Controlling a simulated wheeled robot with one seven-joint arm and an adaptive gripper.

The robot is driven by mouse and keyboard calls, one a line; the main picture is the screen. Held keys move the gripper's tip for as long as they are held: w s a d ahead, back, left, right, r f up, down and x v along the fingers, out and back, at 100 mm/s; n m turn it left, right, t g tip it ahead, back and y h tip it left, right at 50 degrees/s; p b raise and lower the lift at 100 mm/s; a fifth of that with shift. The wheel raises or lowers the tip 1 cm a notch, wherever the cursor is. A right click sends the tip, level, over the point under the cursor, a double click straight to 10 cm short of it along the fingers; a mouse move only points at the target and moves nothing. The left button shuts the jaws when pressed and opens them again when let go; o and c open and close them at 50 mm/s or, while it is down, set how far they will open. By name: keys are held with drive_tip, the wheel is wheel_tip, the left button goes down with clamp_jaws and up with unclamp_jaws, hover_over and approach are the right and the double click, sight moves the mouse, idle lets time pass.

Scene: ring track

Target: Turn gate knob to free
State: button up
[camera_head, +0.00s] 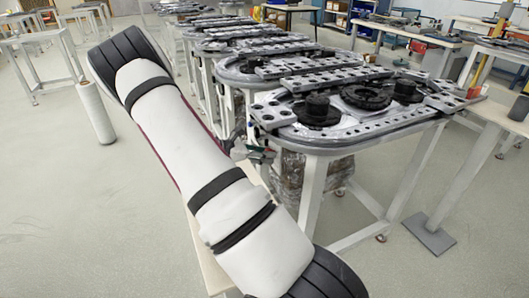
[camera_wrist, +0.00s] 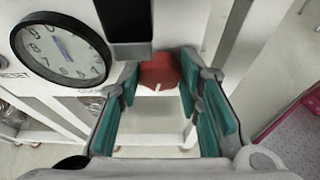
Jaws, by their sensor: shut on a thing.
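In the wrist view, a red knob (camera_wrist: 158,70) sits on the white frame, just below a black block. My gripper (camera_wrist: 160,84) has its teal-padded fingers on either side of the knob, shut on it. The knob's edges are partly hidden by the fingertips. In the head view my gripper (camera_head: 255,153) is at the near left end of the ring track table (camera_head: 335,142). The knob cannot be made out there. The marking that would show the knob's setting cannot be read.
A round dial gauge (camera_wrist: 62,48) with a white face is left of the knob. The black block (camera_wrist: 126,20) is close above the fingers. Black round parts (camera_head: 367,96) sit on the track top. A white cylinder (camera_head: 96,112) stands on the floor at left, with open floor around it.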

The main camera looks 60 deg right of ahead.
drive_tip(key=shift+s+m+t+h+p, duration=0.1)
drive_tip(key=shift+m+t+h+p, duration=0.35)
drive_tip(key=shift+m, duration=0.55)
drive_tip(key=shift+t, duration=0.25)
drive_tip(key=o, duration=1.1)
drive_tip(key=shift+o, duration=0.2)
drive_tip(key=v, duration=0.7)
drive_tip(key=shift+a, duration=0.3)
